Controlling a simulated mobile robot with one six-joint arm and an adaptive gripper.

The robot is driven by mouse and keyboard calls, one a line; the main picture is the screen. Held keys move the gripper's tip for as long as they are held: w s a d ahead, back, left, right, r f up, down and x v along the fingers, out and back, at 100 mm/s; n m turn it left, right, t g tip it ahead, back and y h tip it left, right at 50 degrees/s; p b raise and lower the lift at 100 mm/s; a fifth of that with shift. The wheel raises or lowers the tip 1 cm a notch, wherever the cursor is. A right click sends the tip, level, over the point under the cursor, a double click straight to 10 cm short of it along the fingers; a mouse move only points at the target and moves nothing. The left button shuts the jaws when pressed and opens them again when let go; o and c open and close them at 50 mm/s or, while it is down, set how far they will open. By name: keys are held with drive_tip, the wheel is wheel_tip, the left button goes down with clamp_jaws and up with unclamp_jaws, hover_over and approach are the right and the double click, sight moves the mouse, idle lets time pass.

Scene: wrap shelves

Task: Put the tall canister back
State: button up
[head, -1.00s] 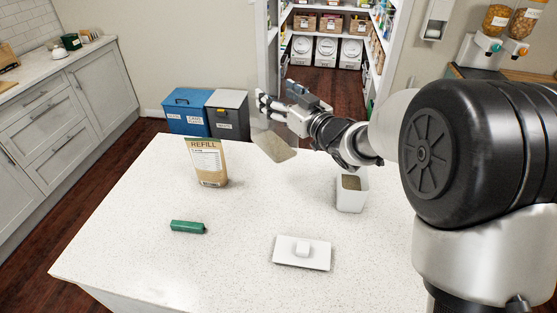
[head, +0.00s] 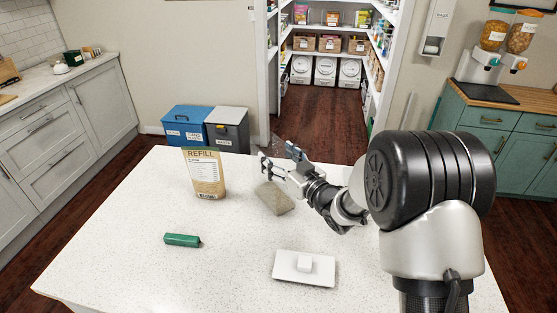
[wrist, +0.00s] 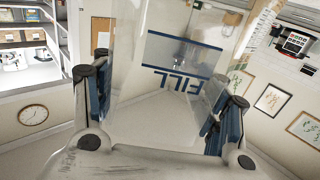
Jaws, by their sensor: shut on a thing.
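The tall canister is clear and hard to make out in the head view. A grey-beige mass (head: 275,198) shows just below my gripper (head: 279,160) and appears to be its contents. In the wrist view the clear canister (wrist: 160,85) stands between the two blue-padded fingers of my gripper (wrist: 160,108), with a dark blue band and upside-down "FILL" lettering. My gripper is shut on it, over the far part of the white counter (head: 225,240). I cannot tell whether its base touches the counter. A white square lid with a knob (head: 305,267) lies at the front.
A brown REFILL pouch (head: 204,175) stands left of my gripper, and a green stick-like object (head: 182,240) lies nearer. Blue (head: 184,125) and grey (head: 228,128) bins stand beyond the counter. Pantry shelves (head: 328,42) are behind, with open floor before them.

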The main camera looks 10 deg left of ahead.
drive_tip(key=shift+r, duration=0.2)
drive_tip(key=shift+f, duration=0.15)
drive_tip(key=shift+f, duration=0.15)
drive_tip(key=o, duration=1.9)
